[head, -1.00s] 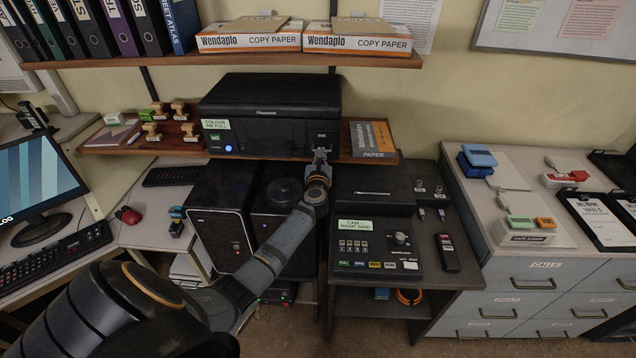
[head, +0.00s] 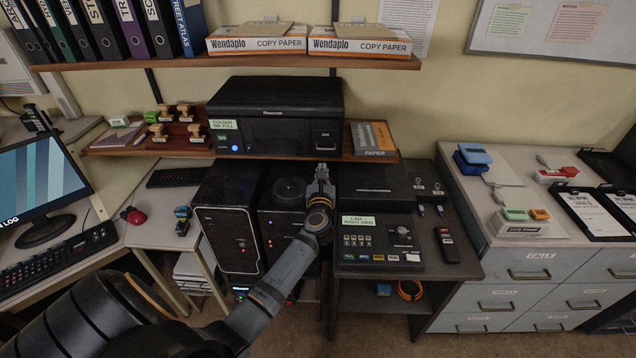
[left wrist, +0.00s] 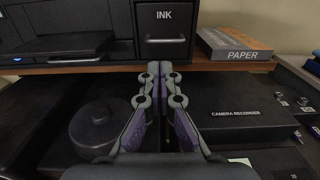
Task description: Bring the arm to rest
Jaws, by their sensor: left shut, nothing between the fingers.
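My left gripper (head: 322,172) is shut and empty. In the head view my left arm reaches up from the lower left, and the gripper is just below the shelf edge, in front of the gap between the dark tower and the black recorder box. In the left wrist view the closed fingertips (left wrist: 160,72) meet below the printer's INK drawer (left wrist: 164,28). They appear apart from the drawer and the shelf. The right gripper is not in view.
A black printer (head: 275,115) and a paper box (head: 372,138) stand on the shelf (head: 180,152). Below are the camera recorder (head: 372,186), a control panel (head: 380,243) and a dark tower (head: 228,220). The space in front of the desk is clear.

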